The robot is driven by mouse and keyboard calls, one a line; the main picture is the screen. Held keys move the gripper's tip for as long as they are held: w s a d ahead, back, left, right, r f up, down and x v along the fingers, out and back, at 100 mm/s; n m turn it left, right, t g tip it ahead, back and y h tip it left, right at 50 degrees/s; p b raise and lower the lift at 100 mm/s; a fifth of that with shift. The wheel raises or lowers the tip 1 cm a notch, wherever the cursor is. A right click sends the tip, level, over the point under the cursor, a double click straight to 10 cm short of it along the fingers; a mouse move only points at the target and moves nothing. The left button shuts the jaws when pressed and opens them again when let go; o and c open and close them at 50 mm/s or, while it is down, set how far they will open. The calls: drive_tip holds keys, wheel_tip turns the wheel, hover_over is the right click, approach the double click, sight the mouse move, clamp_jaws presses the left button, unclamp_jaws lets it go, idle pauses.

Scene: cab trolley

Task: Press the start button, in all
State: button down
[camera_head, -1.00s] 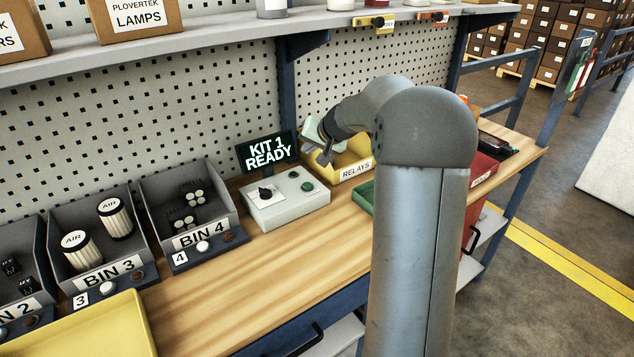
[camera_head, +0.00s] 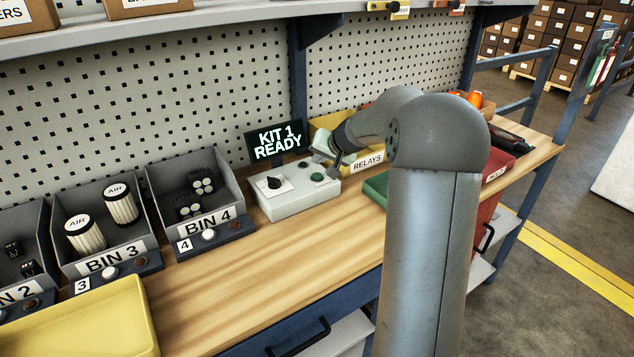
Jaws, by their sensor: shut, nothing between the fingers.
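A pale grey control box (camera_head: 292,205) stands on the bench with a black rotary knob (camera_head: 273,183) on a white plate. A green button (camera_head: 317,178) sits at the right of its top, with a small dark green round part (camera_head: 303,164) behind it. A display (camera_head: 278,144) behind the box reads "KIT 1 READY". My gripper (camera_head: 325,161) is shut and empty, pointing down by the box's back right corner, close to the green button. I cannot tell whether it touches the button. My arm hides part of the bench to the right.
A yellow bin (camera_head: 372,164) labelled RELAYS and a green tray (camera_head: 376,187) stand right of the box. Bin 4 (camera_head: 155,207) and bin 3 (camera_head: 60,257) stand to the left, a yellow tray (camera_head: 95,325) in front. The wooden bench top (camera_head: 290,255) before the box is clear.

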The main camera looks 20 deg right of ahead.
sight(314, 173)
drive_tip(key=shift+f+b, duration=0.65)
drive_tip(key=shift+f, duration=0.45)
drive_tip(key=shift+f, duration=0.1)
idle(1.1)
drive_tip(key=shift+f+b, duration=0.3)
drive_tip(key=shift+b, duration=0.4)
drive_tip(key=shift+f+b, duration=0.55)
drive_tip(key=shift+b, duration=0.1)
idle(0.5)
drive_tip(key=shift+r, duration=0.1)
drive_tip(key=shift+r+p, duration=0.45)
drive_tip(key=shift+r, duration=0.4)
drive_tip(key=shift+r+p, duration=1.5)
drive_tip(key=shift+r, duration=1.1)
